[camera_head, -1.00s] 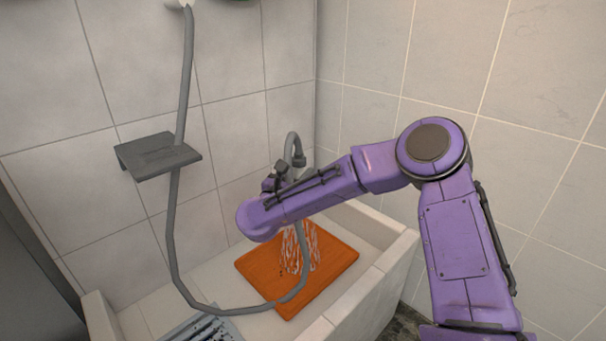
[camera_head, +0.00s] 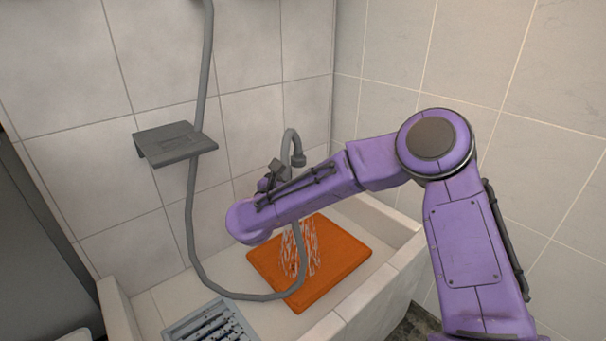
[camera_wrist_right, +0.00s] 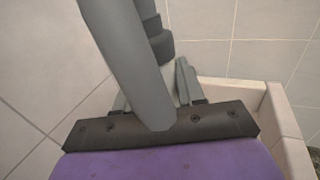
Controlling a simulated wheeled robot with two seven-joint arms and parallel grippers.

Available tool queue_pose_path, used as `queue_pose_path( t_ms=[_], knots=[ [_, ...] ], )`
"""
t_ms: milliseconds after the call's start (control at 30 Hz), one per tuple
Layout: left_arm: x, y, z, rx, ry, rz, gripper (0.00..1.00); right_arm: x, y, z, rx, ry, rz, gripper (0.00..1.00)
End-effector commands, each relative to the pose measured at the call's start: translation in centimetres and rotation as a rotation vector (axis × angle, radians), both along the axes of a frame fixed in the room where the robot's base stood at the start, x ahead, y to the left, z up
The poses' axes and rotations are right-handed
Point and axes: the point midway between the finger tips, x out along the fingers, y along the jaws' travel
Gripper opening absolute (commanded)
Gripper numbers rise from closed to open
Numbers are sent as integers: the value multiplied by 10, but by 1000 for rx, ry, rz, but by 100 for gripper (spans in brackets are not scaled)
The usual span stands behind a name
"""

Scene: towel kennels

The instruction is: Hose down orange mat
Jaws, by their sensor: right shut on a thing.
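The orange mat (camera_head: 345,258) lies flat in the light tiled basin. The nozzle points down above the mat. In the right wrist view the hose (camera_wrist_right: 128,60) runs close in front of the gripper (camera_wrist_right: 155,95) and hides much of the fingers. My left gripper is out of view.
The hose hangs down the tiled wall past a grey wall shelf (camera_head: 175,143) and loops through the basin (camera_head: 362,312). A blue-grey slatted piece (camera_head: 190,325) with dark marks lies at the basin's near left. Tiled walls close off the back and right.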

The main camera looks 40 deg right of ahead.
Motion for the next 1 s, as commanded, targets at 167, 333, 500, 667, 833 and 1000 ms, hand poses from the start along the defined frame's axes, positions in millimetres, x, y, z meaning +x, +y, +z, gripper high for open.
queue_pose_path(
  t_ms=[167, 333, 500, 667, 833, 1000],
  knots=[
    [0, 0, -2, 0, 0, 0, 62, 0, 10, 1, -1, -2, 1, 0],
    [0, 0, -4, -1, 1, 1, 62, -1, 17, 1, -1, -2, 1, 0],
    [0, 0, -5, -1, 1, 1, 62, -2, 22, 1, -1, -3, 1, 0],
    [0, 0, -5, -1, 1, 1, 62, -2, 24, 1, 0, -2, 0, 0],
    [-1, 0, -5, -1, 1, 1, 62, -2, 24, 1, 0, -1, 0, 0],
    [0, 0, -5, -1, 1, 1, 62, -1, 31, -1, -1, 0, 30, 0]
  ],
)
